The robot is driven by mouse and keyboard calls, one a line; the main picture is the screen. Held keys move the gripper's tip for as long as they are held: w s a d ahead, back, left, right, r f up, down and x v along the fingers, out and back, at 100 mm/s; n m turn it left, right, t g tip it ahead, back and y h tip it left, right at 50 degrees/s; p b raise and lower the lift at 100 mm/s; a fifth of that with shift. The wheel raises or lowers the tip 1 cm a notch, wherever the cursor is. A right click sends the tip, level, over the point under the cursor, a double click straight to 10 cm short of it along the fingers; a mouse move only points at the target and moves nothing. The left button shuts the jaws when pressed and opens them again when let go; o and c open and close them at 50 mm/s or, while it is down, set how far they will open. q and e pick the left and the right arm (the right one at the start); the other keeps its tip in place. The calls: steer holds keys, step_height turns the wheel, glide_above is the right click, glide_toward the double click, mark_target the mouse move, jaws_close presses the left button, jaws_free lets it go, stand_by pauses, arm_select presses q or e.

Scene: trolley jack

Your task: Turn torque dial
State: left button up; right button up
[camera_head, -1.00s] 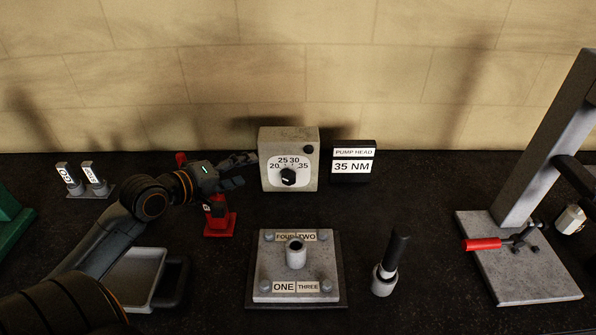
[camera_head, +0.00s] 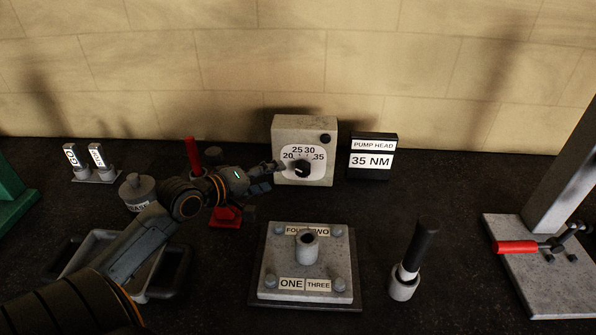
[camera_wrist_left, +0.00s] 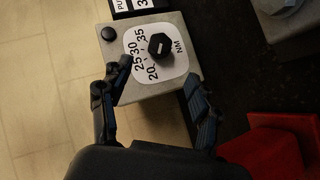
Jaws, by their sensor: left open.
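The torque dial is a black knob (camera_head: 302,168) on a white scale marked 20, 25, 30, 35, on the front of a grey box (camera_head: 318,130). The knob also shows in the left wrist view (camera_wrist_left: 160,46); I cannot tell exactly which number it points to. My left gripper (camera_head: 270,176) is just left of the knob and in front of the box. In the left wrist view, my left gripper (camera_wrist_left: 156,72) is open, with its fingers apart and the knob beyond the tips, not touched. A sign (camera_head: 373,157) reading PUMP HEAD 35 NM stands right of the box. My right gripper is out of view.
A red stand (camera_head: 225,217) is below my left gripper. A plate with a central post (camera_head: 307,285) and a black-handled tool (camera_head: 412,262) are in front. A grey tray (camera_head: 90,245) lies under my left arm. A press with a red lever (camera_head: 515,247) is at right.

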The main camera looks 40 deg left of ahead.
mark_target(300, 171)
arm_select(q)
steer(key=p+x, duration=0.1)
steer(key=x, duration=0.9)
steer(key=shift+w+f+p, duration=0.15)
steer(key=shift+w+p, duration=0.15)
steer(key=shift+w, duration=0.05)
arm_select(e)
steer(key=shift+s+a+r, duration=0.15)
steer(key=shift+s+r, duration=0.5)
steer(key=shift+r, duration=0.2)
